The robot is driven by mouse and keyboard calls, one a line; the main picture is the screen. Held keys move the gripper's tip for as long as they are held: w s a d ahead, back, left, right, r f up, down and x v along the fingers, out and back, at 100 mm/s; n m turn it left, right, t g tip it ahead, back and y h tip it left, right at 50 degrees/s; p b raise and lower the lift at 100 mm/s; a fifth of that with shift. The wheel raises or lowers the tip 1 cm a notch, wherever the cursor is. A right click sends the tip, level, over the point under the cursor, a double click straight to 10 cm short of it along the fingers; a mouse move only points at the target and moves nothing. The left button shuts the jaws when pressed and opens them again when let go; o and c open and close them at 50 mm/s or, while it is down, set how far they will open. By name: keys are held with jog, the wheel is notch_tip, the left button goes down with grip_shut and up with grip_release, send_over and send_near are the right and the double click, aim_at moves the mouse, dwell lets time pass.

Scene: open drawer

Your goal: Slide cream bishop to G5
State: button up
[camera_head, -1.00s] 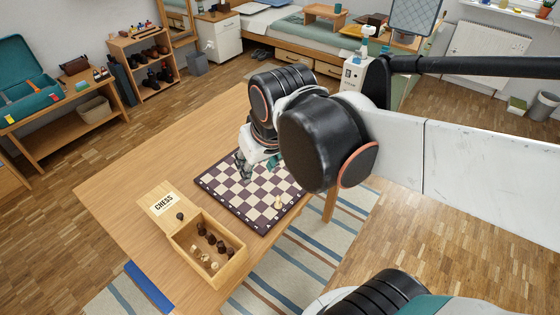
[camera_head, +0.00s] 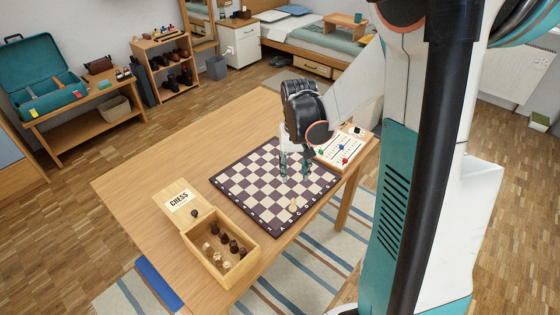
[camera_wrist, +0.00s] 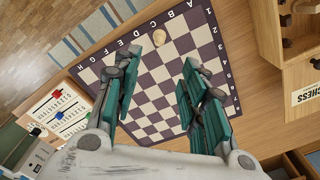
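A single cream chess piece (camera_head: 293,206) stands on the chessboard (camera_head: 221,183), near the lettered edge by B and C. It looks like the bishop, but it is too small to be sure. In the wrist view the same cream piece (camera_wrist: 159,36) is just beyond my fingertips, slightly above the gap between them. My gripper (camera_head: 296,173) is over the board, farther back than the piece. In the wrist view my gripper (camera_wrist: 160,60) is open, with two teal fingers wide apart and nothing between them. The fingers hide parts of the board.
An open wooden box (camera_head: 254,249) holds several dark and cream pieces, with a dark piece (camera_head: 194,213) on its lid marked CHESS. The table's left side (camera_head: 150,185) is clear.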

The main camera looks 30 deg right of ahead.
aim_at(293, 199)
jog(key=shift+d+f, duration=0.1)
jog(key=shift+f, duration=0.15)
notch_tip(293, 199, down, 14)
jog(key=b, duration=0.5)
jog(key=shift+r, duration=0.15)
grip_shut()
